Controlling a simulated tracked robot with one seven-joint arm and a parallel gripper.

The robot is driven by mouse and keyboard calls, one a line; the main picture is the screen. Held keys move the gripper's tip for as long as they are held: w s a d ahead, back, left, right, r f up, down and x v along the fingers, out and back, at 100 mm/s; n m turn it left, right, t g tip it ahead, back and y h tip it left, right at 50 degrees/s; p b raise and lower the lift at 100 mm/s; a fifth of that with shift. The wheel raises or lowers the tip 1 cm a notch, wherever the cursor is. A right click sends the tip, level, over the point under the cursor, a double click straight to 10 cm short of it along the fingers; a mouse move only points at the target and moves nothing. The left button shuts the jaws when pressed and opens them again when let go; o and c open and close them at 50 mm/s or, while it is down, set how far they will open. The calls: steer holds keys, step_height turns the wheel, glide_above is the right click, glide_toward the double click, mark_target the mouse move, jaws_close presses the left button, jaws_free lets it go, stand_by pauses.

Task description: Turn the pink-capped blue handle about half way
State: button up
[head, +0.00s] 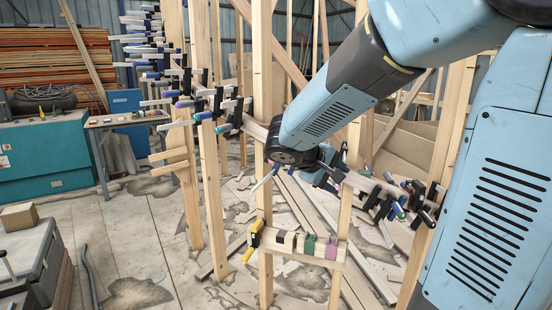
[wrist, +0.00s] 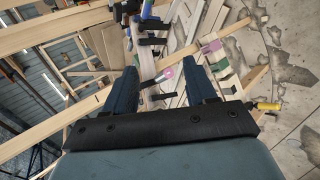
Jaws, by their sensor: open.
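In the wrist view, a handle with a round pink cap (wrist: 168,73) shows between the fingers of my gripper (wrist: 162,66). The shaft beside the cap looks pale grey-blue. The fingers are apart, one on each side of the handle, and I see no contact. How far the handle lies from the fingertips I cannot tell. In the head view, my gripper (head: 322,172) is partly hidden behind my wrist, at the curved wooden stringer (head: 352,181) with its row of clamps. I cannot make out the pink cap there.
More dark clamps (head: 400,200) crowd the stringer to the right, and many (head: 205,105) line it at left. Wooden posts (head: 263,200) stand close to my wrist. A lower board (head: 270,238) carries a yellow-handled clamp (head: 253,240) and coloured blocks. Loose planks lie on the floor.

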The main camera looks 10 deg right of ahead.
steer(key=w+a+f+n+t+h, duration=0.1)
steer(key=w+a+f+n+t, duration=0.1)
steer(key=w+a+n+t, duration=0.55)
steer(key=w+a+f+n+t, duration=0.25)
steer(key=w+a, duration=0.55)
steer(key=w, duration=0.6)
steer(key=shift+t, duration=0.4)
steer(key=x, duration=1.3)
steer(key=shift+w+d, duration=0.1)
steer(key=shift+d, duration=0.3)
steer(key=shift+c, duration=0.2)
